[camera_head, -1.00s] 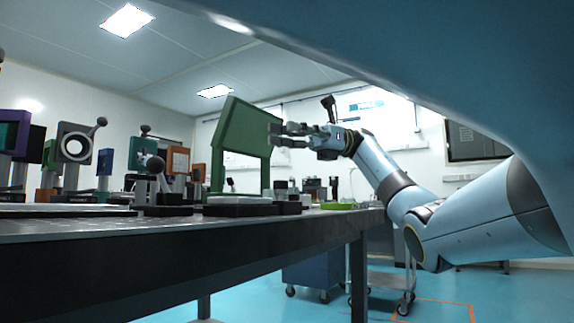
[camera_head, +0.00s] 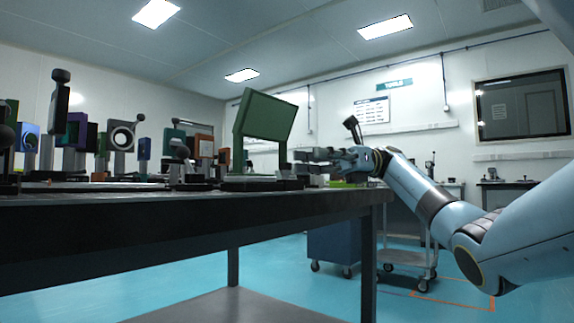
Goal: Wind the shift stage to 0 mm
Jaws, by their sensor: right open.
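My right gripper (camera_head: 300,161) is open and appears empty. It comes in from the right, just above the table top and to the right of the green tilted panel (camera_head: 265,116). A low dark block (camera_head: 248,185) lies at the foot of the panel, and small dark parts (camera_head: 286,172) sit between it and my fingertips. I cannot tell which of these parts is the shift stage, and no scale or reading is legible. I cannot tell whether my fingers touch anything. My left gripper is not in view.
The optical table (camera_head: 150,222) spans the left, with several mounts along it, including a grey one with a round opening (camera_head: 122,136) and a dark upright one (camera_head: 59,108). A blue cabinet (camera_head: 333,246) and a trolley (camera_head: 405,257) stand beyond the table's right end.

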